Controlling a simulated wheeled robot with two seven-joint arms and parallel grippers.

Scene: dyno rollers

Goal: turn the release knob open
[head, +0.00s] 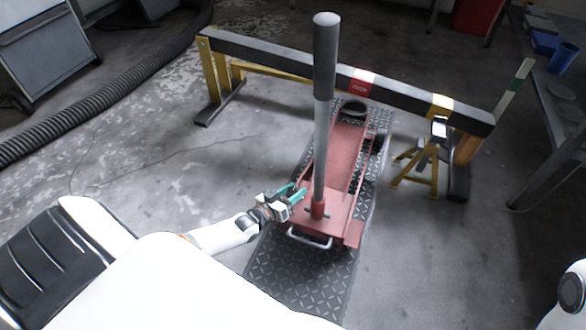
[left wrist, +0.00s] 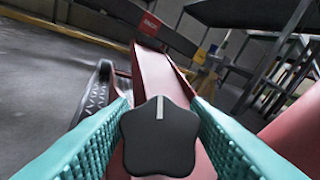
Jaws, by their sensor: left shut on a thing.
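The release knob (left wrist: 158,138) is a dark, star-shaped knob with a pale index line that points up in the left wrist view. My left gripper (left wrist: 158,128) has its teal, ribbed fingers on both sides of the knob and is shut on it. In the head view my left gripper (head: 291,196) is at the near left side of the red floor jack (head: 338,170), and the knob is hidden there. The jack's long grey handle (head: 321,140) stands upright. My right gripper is not in view.
The jack sits on a dark tread-plate mat (head: 290,272). A black beam (head: 290,68) on yellow legs spans behind it. A yellow jack stand (head: 423,165) is at the right. A ribbed hose (head: 110,88) lies at the left. The floor left of the jack is clear.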

